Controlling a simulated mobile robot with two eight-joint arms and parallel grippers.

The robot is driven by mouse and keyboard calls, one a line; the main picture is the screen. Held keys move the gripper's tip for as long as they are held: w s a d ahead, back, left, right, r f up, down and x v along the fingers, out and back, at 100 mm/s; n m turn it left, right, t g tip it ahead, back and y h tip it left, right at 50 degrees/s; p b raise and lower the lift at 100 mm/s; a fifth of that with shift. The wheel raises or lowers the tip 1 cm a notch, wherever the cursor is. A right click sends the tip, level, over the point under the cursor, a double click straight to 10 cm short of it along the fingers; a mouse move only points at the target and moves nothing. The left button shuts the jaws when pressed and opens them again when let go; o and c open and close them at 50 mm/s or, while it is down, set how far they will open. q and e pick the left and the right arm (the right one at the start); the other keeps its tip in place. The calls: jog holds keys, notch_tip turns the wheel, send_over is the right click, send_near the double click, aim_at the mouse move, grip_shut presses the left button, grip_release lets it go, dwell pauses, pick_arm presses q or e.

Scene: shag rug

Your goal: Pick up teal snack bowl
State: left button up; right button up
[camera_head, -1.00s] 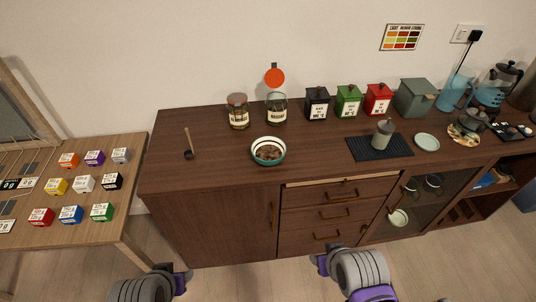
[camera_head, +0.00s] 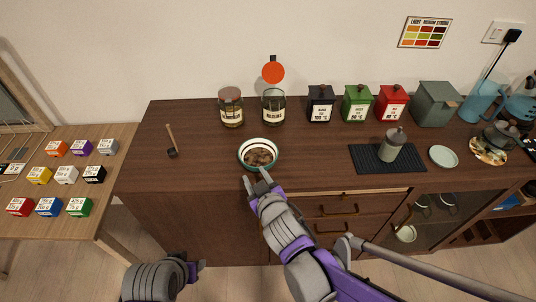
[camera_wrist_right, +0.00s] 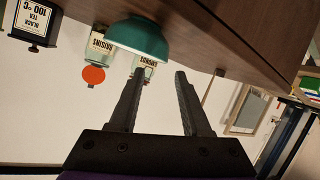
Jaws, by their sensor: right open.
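The teal snack bowl (camera_head: 258,154), white inside with brown contents, stands upright on the dark wooden sideboard near its front edge. My right gripper (camera_head: 258,178) is open just in front of the bowl, at its near rim. In the right wrist view, which is upside down, the bowl (camera_wrist_right: 140,38) shows its teal side beyond the open fingers (camera_wrist_right: 158,95), and nothing is between them. My left gripper (camera_head: 196,270) is low in front of the sideboard, away from the bowl; its fingers are too unclear to tell their state.
Two glass jars (camera_head: 231,108) (camera_head: 274,106) stand behind the bowl. Black, green and red canisters (camera_head: 320,104) stand to the right. A dark mat (camera_head: 364,158) carries a grinder (camera_head: 392,146). A small scoop (camera_head: 171,141) lies left. The sideboard around the bowl is clear.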

send_near(241, 154)
jog(key=shift+w+a+f, duration=0.2)
jog(key=shift+w+f, duration=0.4)
jog(key=shift+w, duration=0.05)
jog(key=x, duration=0.5)
jog(key=shift+w+a+r, duration=0.1)
jog(key=shift+w+a, duration=0.1)
jog(key=shift+w, duration=0.25)
jog(key=shift+s, duration=0.1)
grip_shut()
dwell(0.5)
